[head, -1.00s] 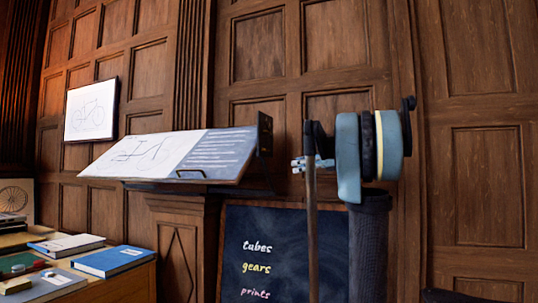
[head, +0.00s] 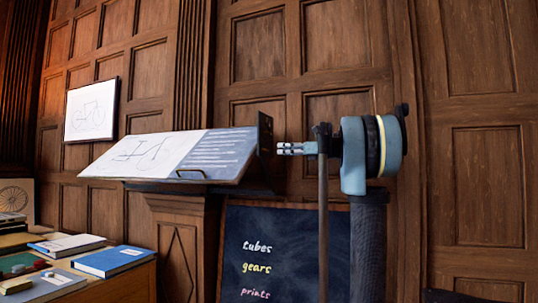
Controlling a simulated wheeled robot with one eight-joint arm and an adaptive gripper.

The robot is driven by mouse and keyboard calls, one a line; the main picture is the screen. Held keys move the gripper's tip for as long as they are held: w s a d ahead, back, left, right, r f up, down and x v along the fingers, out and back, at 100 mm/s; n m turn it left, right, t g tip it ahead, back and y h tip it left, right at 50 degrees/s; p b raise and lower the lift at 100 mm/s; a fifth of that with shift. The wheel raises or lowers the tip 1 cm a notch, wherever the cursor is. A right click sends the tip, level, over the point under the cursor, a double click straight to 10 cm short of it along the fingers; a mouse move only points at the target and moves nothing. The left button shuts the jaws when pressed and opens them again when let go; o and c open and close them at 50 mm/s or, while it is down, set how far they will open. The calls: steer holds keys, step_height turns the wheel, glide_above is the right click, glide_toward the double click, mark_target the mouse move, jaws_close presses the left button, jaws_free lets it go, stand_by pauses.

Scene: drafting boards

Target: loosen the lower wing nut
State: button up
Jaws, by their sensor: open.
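The tilted drafting board (head: 155,153) stands on a wooden pedestal and carries a bicycle drawing and a sheet of writing. Its dark right end plate (head: 265,133) is seen nearly edge-on. I cannot make out the lower wing nut; the plate is small and dark here. My gripper (head: 281,148) is open, with its pale fingers pointing left at the lower part of that plate. A small gap seems to lie between fingertips and plate; contact cannot be told.
A desk (head: 140,277) with books, including a blue one (head: 115,261), stands at the lower left. A chalkboard (head: 285,230) with words stands below my gripper. A panelled wood wall closes the back; a framed bicycle picture (head: 91,110) hangs at left.

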mark_target(265, 150)
steer(key=x, duration=0.8)
jaws_close()
